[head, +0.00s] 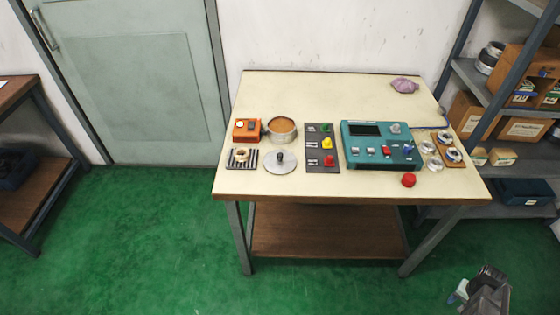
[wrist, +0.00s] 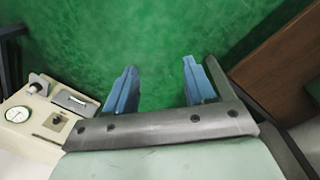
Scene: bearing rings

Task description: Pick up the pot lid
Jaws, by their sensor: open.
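The pot lid (head: 280,162) is a flat grey metal disc with a dark knob on top. It lies on the cream table near its front edge, left of centre. The pot (head: 282,130), a round metal pot with an orange-brown inside, stands open just behind it. My gripper shows in the wrist view (wrist: 160,70) with its two blue fingers spread apart, nothing between them and green floor beyond. In the head view part of my arm shows at the bottom right, in front of the table and far from the lid. The lid is not in the wrist view.
A striped block with a ring (head: 241,157) is left of the lid, and an orange box (head: 247,130) behind that. A dark panel with coloured knobs (head: 323,148) stands close on the right, then a teal console (head: 380,147).

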